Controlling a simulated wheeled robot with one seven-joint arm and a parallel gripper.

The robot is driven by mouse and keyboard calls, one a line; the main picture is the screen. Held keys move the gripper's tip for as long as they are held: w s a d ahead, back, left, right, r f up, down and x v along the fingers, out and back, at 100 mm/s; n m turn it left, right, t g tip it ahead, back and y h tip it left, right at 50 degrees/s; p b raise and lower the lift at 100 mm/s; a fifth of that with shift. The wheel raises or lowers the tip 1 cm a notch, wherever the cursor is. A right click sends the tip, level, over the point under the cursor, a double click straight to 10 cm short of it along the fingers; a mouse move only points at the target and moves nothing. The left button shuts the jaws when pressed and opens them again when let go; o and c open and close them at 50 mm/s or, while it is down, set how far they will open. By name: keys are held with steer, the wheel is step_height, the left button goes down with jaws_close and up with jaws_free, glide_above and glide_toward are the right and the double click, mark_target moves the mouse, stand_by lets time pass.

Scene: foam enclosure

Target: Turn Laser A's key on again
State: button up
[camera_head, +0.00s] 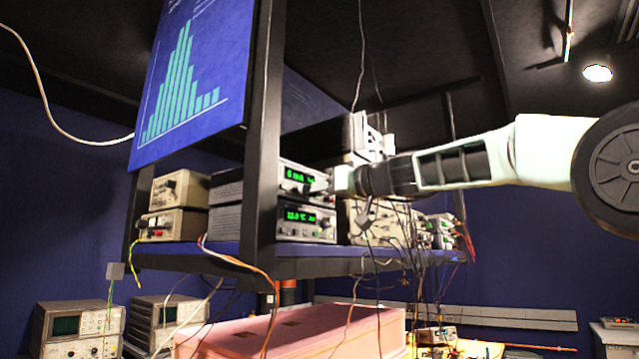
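Two stacked instruments with green displays stand on the shelf in the middle of the head view. The upper unit (297,174) appears to show 0 mA, and the lower unit (298,216) appears to show about 12.0 °C. I cannot read any label naming Laser A. My gripper (326,184) reaches in from the right, its tip at the right part of the upper unit's front panel. The key is not visible, being hidden by the gripper or too small. I cannot tell whether the fingers touch anything or are apart.
A black post (262,150) stands left of the displays. Beige instruments (180,189) sit on the shelf (190,252) at left, and more equipment with hanging cables (395,225) is right of my gripper. A pink enclosure (290,332) lies below. A blue poster (190,75) hangs upper left.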

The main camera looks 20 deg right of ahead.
jaws_close()
steer(key=shift+m+b, duration=0.3)
steer(key=m+b, duration=0.2)
steer(key=m, duration=1.5)
steer(key=shift+w+f, duration=0.1)
steer(key=shift+m, duration=0.3)
stand_by(0.4)
